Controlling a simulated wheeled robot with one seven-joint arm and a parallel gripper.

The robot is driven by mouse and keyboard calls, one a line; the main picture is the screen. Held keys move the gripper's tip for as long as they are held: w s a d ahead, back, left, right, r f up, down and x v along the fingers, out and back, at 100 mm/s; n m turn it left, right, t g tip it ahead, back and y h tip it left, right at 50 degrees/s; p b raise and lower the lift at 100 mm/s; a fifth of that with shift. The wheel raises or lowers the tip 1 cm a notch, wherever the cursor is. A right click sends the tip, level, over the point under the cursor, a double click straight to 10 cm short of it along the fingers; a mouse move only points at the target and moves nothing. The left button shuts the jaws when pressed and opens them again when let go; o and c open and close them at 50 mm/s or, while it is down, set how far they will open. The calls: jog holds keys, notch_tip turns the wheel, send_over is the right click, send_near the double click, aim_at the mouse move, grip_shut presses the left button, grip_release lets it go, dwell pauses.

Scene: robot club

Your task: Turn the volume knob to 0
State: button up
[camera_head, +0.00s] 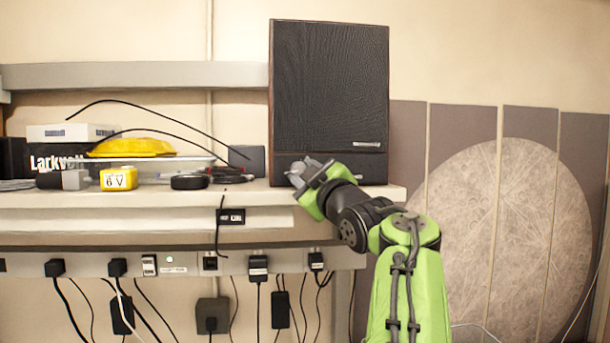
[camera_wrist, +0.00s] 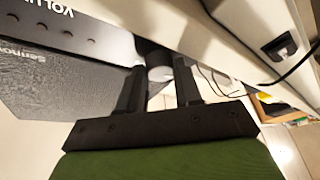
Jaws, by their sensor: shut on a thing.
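A dark speaker (camera_head: 330,85) stands upright on the shelf in the head view. Its volume knob is hidden there by my gripper (camera_head: 306,172), which is at the lower left of the speaker's front. In the wrist view the speaker (camera_wrist: 70,85) fills the upper left, with part of the word VOLUME and a row of small dots on its panel. The volume knob (camera_wrist: 152,50) is dark, with a pale part, and sits between the fingertips of my gripper (camera_wrist: 160,78). The fingers are shut on it. The knob's pointer and setting cannot be made out.
The shelf (camera_head: 150,198) holds a yellow 6 V block (camera_head: 118,179), a black roll (camera_head: 189,181), cables and boxes left of the speaker. A power strip (camera_head: 180,264) with several plugs runs below. A round panel (camera_head: 515,240) leans at the right.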

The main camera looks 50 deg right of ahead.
jog(key=shift+d+n, duration=0.1)
jog(key=shift+n, duration=0.7)
